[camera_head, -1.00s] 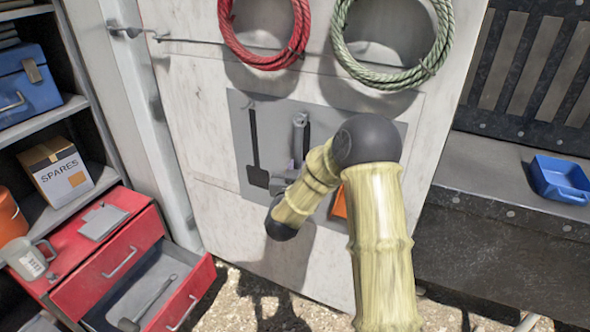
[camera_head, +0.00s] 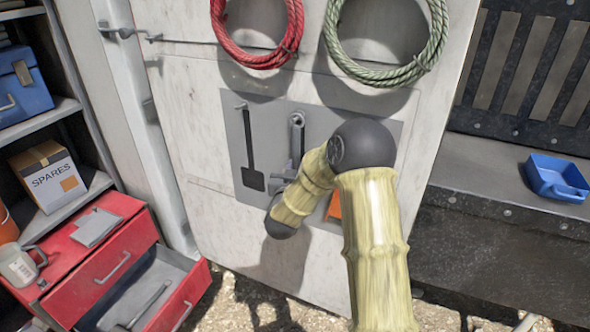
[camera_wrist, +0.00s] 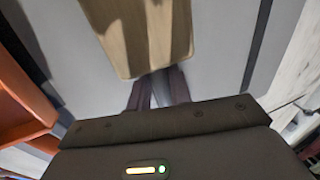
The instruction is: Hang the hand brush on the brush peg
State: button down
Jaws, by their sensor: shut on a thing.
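My gripper (camera_wrist: 157,92) is shut on a pale wooden piece in the wrist view, which I take to be the hand brush (camera_wrist: 145,35). The wood extends up from the fingertips and out of the top of the picture; no bristles show. In the head view my forearm hides the brush and most of my gripper. Behind it is a grey panel (camera_head: 228,150) on the white wall. A small peg (camera_head: 240,105) sits at its upper left, above a dark scraper-like shape (camera_head: 249,150). I cannot tell which peg is the brush peg.
A ring-ended grey tool (camera_head: 297,125) and an orange thing (camera_head: 334,207) are on the panel near my arm. Red rope (camera_head: 222,35) and green rope (camera_head: 335,50) coils hang above. The red drawer cabinet (camera_head: 85,285) has an open drawer at lower left. A blue tray (camera_head: 557,180) lies right.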

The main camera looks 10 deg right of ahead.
jog(key=c, duration=1.2)
grip_release()
jog(key=b+v, duration=0.6)
jog(key=v, duration=1.1)
jog(key=shift+s+b, duration=0.25)
jog(key=shift+b, duration=0.1)
jog(key=shift+a, duration=0.1)
